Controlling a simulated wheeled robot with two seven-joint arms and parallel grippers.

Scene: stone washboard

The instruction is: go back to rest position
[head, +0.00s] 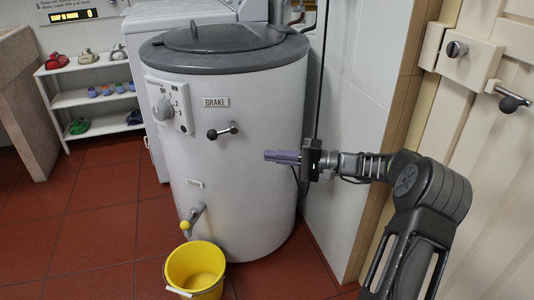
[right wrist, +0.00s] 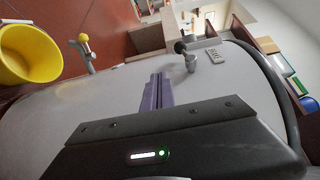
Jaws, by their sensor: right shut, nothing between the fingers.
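My right gripper (head: 268,156) comes in from the right in the head view, in front of the right side of a white drum-shaped washer (head: 245,120) with a grey lid. Its purple fingers are shut with nothing between them. They also show in the right wrist view (right wrist: 158,80), pointing along the washer's side. The brake lever (head: 222,131) stands to the left of the fingertips, apart from them in the head view. My left gripper does not show in either view.
A yellow bucket (head: 195,270) stands on the red tiled floor below the yellow-tipped drain tap (head: 190,222). A white shelf (head: 88,97) with small coloured items stands at the left. A cream door (head: 485,140) with a latch is at the right. Tiled floor is free at the front left.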

